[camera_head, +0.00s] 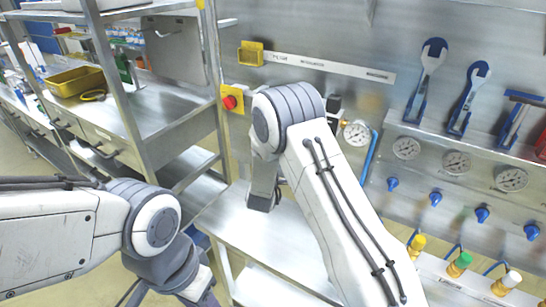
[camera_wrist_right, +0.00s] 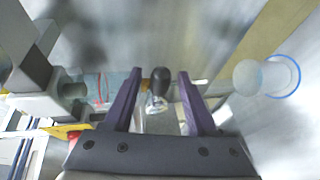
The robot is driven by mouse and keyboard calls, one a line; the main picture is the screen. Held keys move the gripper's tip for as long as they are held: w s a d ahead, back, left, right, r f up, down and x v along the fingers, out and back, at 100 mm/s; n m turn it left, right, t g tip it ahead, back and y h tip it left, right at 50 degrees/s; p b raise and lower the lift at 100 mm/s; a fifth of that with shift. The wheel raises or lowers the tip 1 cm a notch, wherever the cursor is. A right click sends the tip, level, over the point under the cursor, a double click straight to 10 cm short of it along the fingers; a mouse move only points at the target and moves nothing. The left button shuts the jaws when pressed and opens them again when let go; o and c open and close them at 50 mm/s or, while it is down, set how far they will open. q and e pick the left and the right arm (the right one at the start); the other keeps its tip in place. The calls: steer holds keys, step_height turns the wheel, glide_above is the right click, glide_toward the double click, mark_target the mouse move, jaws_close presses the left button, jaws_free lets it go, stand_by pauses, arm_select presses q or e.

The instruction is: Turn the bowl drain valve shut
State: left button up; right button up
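In the right wrist view, a dark rounded knob (camera_wrist_right: 161,84) on a short metallic stem looks like the drain valve's handle. My right gripper (camera_wrist_right: 160,73) is open, with one purple finger on each side of the knob. A gap shows on both sides, so the fingers do not appear to press on it. In the head view the valve and the right gripper's fingers are not visible; my right arm covers part of that area. The bowl is not clearly identifiable.
The steel bench (camera_head: 225,222) lies below my right arm. A red emergency button (camera_head: 230,102) and a gauge (camera_head: 357,133) are close to that arm. Wrenches (camera_head: 431,70) hang at right above blue knobs. A shelf rack post (camera_head: 118,85) stands at left.

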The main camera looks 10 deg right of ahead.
steer(key=b+v, duration=0.3)
steer(key=v, duration=0.7)
steer(key=shift+s+b, duration=0.2)
steer(key=shift+b, duration=0.2)
steer(key=shift+a, duration=0.2)
